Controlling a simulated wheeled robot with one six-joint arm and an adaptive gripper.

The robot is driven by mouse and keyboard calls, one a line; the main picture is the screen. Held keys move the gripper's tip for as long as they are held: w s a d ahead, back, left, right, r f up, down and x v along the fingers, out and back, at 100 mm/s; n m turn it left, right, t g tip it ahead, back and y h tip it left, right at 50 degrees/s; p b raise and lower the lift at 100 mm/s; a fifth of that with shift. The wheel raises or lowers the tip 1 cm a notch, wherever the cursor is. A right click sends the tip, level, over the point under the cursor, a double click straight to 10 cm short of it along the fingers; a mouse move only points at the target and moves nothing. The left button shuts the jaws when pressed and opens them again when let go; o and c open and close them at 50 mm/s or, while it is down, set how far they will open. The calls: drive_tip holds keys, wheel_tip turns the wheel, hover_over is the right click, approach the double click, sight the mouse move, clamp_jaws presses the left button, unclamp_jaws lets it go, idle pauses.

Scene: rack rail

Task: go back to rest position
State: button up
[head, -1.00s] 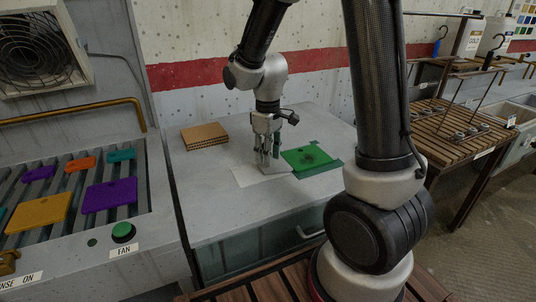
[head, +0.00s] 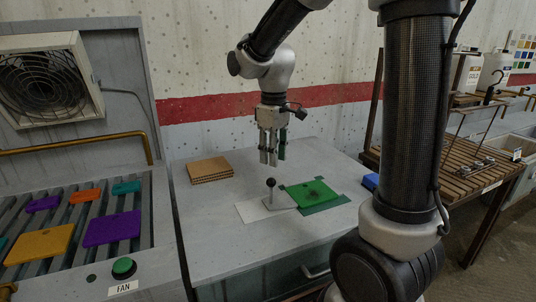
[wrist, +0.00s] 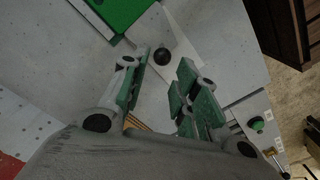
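My gripper (head: 272,160) hangs fingers down above the grey table, in the middle of the head view. Its fingers are apart with nothing between them; the wrist view also shows the open fingers (wrist: 165,98). Below it, a small tool with a black ball knob (head: 270,183) and a flat grey base stands upright on a white sheet (head: 249,212). The knob also shows past the fingertips in the wrist view (wrist: 163,56).
A stack of brown boards (head: 210,170) lies at the table's back left. At left are a slatted rack (head: 75,262) with coloured plates, a green button (head: 124,267) and a fan (head: 42,85). A slatted wooden bench (head: 445,170) stands right. The air around my gripper looks clear.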

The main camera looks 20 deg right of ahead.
drive_tip(key=s+d+r+m+t, duration=0.2)
drive_tip(key=s+d+r+m, duration=0.1)
drive_tip(key=s, duration=0.6)
drive_tip(key=s+d+r+m+t, duration=0.2)
drive_tip(key=s+d+r+m, duration=0.1)
drive_tip(key=s, duration=0.7)
drive_tip(key=shift+d+r+m, duration=0.25)
drive_tip(key=shift+d+m, duration=0.15)
drive_tip(key=shift+d, duration=0.25)
